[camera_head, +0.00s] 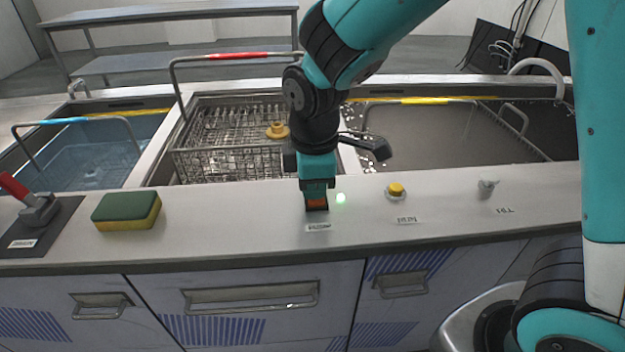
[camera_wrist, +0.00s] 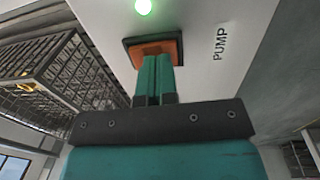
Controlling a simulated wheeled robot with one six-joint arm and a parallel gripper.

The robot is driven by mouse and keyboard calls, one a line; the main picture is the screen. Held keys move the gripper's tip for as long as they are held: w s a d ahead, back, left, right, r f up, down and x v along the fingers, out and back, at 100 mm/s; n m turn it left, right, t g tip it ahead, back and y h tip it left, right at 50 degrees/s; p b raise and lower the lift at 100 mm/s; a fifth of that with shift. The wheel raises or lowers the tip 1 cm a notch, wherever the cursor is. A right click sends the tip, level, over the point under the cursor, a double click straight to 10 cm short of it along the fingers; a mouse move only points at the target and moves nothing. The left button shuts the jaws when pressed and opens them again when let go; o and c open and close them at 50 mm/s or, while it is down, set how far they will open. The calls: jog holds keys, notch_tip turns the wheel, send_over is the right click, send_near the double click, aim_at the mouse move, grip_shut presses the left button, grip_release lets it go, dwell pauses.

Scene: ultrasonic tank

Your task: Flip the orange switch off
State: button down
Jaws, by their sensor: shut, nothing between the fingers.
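The orange switch (camera_head: 317,205) sits in a dark frame on the front ledge of the tank counter, just under my gripper. In the wrist view the switch (camera_wrist: 152,48) is partly hidden behind the fingertips, beside a label reading PUMP (camera_wrist: 221,43). My gripper (camera_head: 317,188) is shut and empty, pointing down at the switch. In the wrist view the closed fingers (camera_wrist: 155,72) are at or very near the switch face; I cannot tell whether they touch. A green light (camera_head: 340,198) glows right beside the switch and also shows in the wrist view (camera_wrist: 143,7).
A yellow button (camera_head: 396,191) and a grey knob (camera_head: 487,189) stand to the right on the ledge. A green-yellow sponge (camera_head: 127,211) and a red-handled lever (camera_head: 38,208) lie left. Behind are a wire basket (camera_head: 215,165) and liquid tanks.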

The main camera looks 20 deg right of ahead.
notch_tip(320, 180, up, 14)
jog(key=s+p, duration=0.1)
jog(key=p, duration=0.4)
jog(key=shift+s+a, duration=0.2)
jog(key=shift+s, duration=0.1)
jog(key=s+a+m+y, duration=0.1)
jog(key=s+m+y, duration=0.3)
jog(key=s, duration=1.1)
jog(key=m, duration=0.3)
jog(key=shift+a+r+m+g, duration=0.15)
jog(key=shift+r+m+g, duration=0.15)
jog(key=shift+m+g, duration=0.1)
jog(key=shift+s, duration=0.1)
